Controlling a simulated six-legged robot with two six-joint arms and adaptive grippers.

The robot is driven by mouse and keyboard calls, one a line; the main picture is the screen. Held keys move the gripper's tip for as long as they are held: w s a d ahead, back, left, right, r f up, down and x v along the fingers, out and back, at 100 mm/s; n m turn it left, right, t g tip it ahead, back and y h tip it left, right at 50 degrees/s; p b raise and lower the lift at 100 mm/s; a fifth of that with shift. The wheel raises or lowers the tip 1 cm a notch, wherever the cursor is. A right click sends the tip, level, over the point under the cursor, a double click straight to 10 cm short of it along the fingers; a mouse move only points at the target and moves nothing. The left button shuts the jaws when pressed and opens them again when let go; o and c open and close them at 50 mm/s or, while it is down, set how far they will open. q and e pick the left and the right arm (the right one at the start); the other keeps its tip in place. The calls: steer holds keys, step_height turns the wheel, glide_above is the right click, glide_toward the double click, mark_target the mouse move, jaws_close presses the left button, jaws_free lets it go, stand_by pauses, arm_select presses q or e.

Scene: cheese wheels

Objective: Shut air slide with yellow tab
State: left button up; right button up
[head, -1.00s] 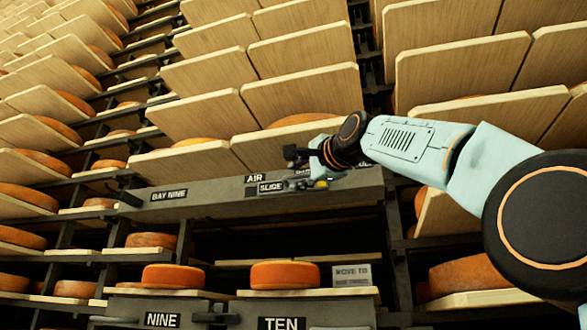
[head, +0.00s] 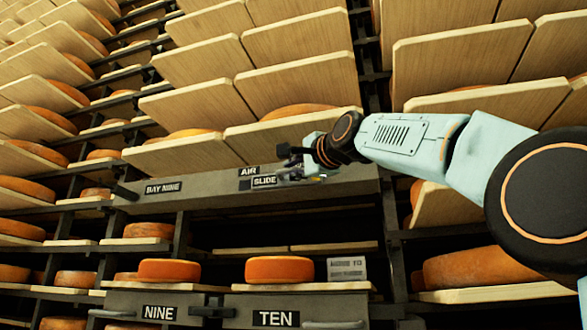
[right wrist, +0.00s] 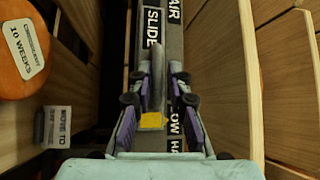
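The air slide is on the grey rail (head: 215,200) below the tilted boards, beside the AIR and SLIDE labels (head: 264,181). In the right wrist view, the yellow tab (right wrist: 153,121) sits at the near end of a grey upright piece (right wrist: 157,80). My right gripper (head: 300,173) is at the rail, just right of the SLIDE label. In the right wrist view, its purple fingers (right wrist: 157,75) stand apart on either side of the grey piece, with a gap seen on the right side. Contact on the left side is unclear. My left gripper is not in view.
Tilted wooden boards (head: 295,135) overhang the rail closely. Orange cheese wheels (head: 280,270) sit on shelves below, beside a grey sign block (head: 346,269). Drawers labelled NINE and TEN (head: 276,318) are at the bottom. A dark gap lies under the rail.

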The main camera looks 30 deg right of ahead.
steer(key=shift+w+a+f, duration=0.1)
steer(key=shift+w+f, duration=0.1)
steer(key=shift+w, duration=0.3)
jaws_close()
steer(key=shift+w+a, duration=0.1)
steer(key=shift+a, duration=0.05)
steer(key=shift+s+d, duration=0.25)
steer(key=shift+s, duration=0.05)
steer(key=shift+w+a, duration=0.1)
